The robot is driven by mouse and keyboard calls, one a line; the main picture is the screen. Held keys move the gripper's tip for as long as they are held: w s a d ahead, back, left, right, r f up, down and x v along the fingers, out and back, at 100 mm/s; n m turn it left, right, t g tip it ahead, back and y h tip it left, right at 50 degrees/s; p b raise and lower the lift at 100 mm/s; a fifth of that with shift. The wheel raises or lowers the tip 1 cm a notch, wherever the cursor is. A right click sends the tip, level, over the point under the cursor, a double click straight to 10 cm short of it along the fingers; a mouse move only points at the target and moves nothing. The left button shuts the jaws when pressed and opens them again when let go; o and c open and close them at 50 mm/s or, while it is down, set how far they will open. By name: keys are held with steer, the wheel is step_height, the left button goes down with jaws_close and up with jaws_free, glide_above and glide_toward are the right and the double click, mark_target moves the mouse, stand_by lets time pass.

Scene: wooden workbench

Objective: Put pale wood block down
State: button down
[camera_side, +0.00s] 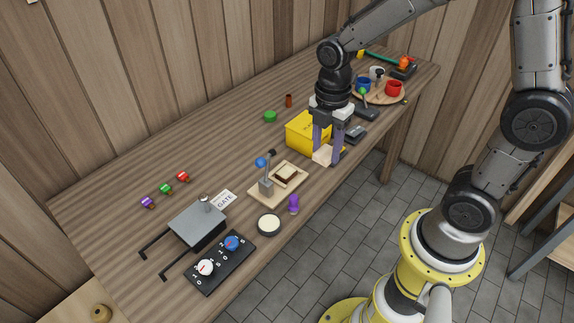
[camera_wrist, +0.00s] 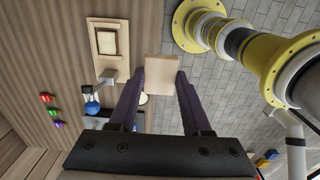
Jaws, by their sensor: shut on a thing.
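The pale wood block (camera_side: 322,155) is between the fingertips of my gripper (camera_side: 328,151), near the bench's front edge. In the wrist view the block (camera_wrist: 161,68) sits between the two dark purple fingers of my gripper (camera_wrist: 161,82), which are shut on it. There it overlaps the bench edge, with floor tiles beyond. I cannot tell whether its underside touches the bench. The yellow box (camera_side: 303,133) stands just behind my gripper, partly hidden by it.
A dark device (camera_side: 354,132) and a round tray (camera_side: 392,97) with cups are to the right. The bench's back left is mostly clear.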

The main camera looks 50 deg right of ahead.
steer(key=w+f, duration=0.3)
steer(key=w, duration=0.3)
glide_above(286, 172)
steer(key=s, duration=0.1)
step_height(286, 172, down, 4)
steer(key=shift+d+f, duration=0.1)
steer(key=shift+f, duration=0.15)
steer(key=shift+w+f, duration=0.5)
steer(key=shift+f, duration=1.7)
steer(key=shift+f, duration=0.1)
steer(key=shift+c, duration=1.8)
jaws_free()
